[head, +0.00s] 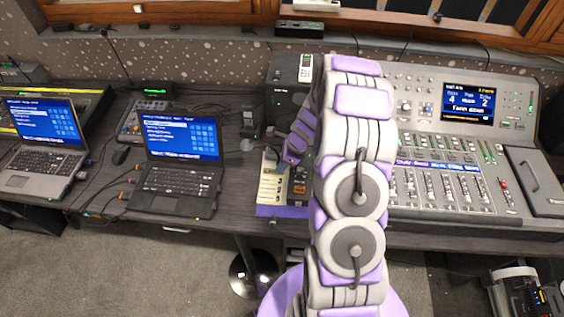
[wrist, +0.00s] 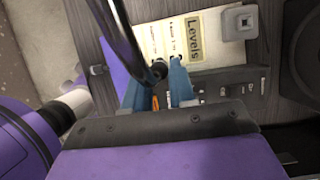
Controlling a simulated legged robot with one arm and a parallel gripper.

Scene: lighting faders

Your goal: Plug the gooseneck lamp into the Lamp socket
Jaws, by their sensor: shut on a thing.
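In the wrist view, the blue fingers of my gripper (wrist: 168,82) are closed around the lower end of a dark, curved tube, which looks like the gooseneck lamp (wrist: 122,35). The tube runs up and left out of the wrist picture, so its far end is hidden. In the head view, my purple and grey arm covers the middle, and the fingers and lamp cannot be made out clearly. The mixing console (head: 440,150) stands right of my arm. I cannot pick out the Lamp socket in either view.
A "Levels" sheet (wrist: 190,38) lies under the fingers, beside a small black panel (wrist: 230,92). A grey block (wrist: 238,22) sits at the sheet's edge. Two open laptops (head: 180,160) and cables are on the desk at left. A black speaker (head: 285,95) stands behind.

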